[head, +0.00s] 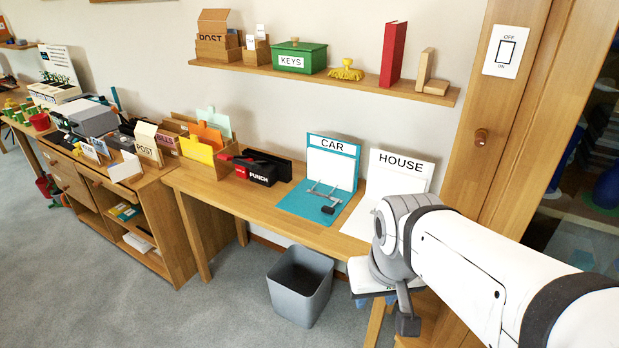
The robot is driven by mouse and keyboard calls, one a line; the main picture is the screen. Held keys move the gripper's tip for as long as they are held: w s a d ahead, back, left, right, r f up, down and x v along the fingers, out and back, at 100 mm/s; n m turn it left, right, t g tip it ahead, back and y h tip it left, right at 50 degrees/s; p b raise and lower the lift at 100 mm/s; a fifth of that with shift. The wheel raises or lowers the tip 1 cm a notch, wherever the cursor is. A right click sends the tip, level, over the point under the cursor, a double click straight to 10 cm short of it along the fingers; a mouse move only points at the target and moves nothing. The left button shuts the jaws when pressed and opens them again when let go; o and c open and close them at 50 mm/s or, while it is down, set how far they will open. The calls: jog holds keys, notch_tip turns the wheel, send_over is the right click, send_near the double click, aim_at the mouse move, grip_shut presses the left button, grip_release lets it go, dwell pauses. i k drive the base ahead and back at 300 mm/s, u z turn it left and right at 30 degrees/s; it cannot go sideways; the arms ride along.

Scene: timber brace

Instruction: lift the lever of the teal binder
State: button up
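The teal binder (295,200) lies open on the wooden desk, its cover marked CAR standing up against the wall. Its grey metal ring mechanism (318,190) shows on the lower cover. The lever (328,209), with a dark tip, sits at the mechanism's front end and seems to lie low. My gripper (407,310) is at the end of the white arm, below and to the right of the binder, in front of the desk edge and apart from the binder. Its fingers are mostly hidden, and I cannot tell if they are open.
A white binder (395,178) marked HOUSE stands right of the teal one, partly behind my arm. A black punch (262,168) lies to the left. A grey bin (300,285) stands on the floor below. A wall shelf (340,80) hangs above.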

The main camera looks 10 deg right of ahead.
aim_at(325, 209)
jog(key=z, duration=0.05)
jog(key=i, duration=0.9)
jog(key=u, duration=0.05)
